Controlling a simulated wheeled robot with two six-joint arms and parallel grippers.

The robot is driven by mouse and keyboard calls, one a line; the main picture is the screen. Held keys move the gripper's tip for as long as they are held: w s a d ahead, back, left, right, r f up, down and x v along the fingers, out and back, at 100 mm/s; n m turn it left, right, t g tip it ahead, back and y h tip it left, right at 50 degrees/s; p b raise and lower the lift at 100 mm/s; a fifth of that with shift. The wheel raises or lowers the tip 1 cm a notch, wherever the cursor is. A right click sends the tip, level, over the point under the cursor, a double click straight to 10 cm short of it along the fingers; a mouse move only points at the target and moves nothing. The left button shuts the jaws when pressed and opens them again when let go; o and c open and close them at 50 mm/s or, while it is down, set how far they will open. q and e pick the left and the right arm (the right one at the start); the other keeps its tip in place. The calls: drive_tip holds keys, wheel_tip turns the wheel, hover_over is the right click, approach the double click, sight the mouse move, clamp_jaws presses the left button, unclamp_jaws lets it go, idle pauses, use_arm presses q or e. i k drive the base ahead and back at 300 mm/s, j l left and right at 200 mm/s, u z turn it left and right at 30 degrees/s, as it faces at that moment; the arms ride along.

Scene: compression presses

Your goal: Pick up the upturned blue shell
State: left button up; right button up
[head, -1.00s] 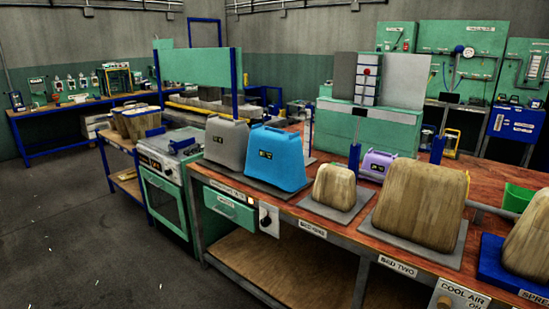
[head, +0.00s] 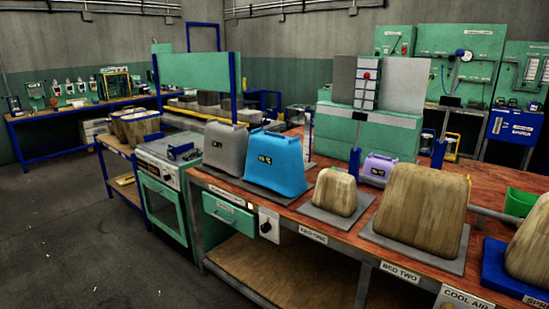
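The upturned blue shell (head: 277,162) stands on the wooden-topped bench, wide end down, with a small dark display on its front. A grey shell (head: 225,148) of similar shape stands close on its left. A small wooden-looking form (head: 335,192) stands to its right on a grey plate. Neither of my grippers is in view, and nothing is seen touching the blue shell.
A larger wooden-looking form (head: 418,205) stands on another plate to the right, with a small purple device (head: 378,168) behind. A green oven (head: 165,190) adjoins the bench's left end. Open dark floor (head: 70,220) lies at the left.

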sight(274, 161)
drive_tip(key=i+j+z, duration=0.1)
drive_tip(key=i+j, duration=0.2)
drive_tip(key=i, duration=0.2)
drive_tip(key=i+j, duration=0.35)
drive_tip(key=i, duration=0.15)
drive_tip(key=i+j+z, duration=0.15)
drive_tip(key=i+j, duration=0.15)
drive_tip(key=i, duration=0.15)
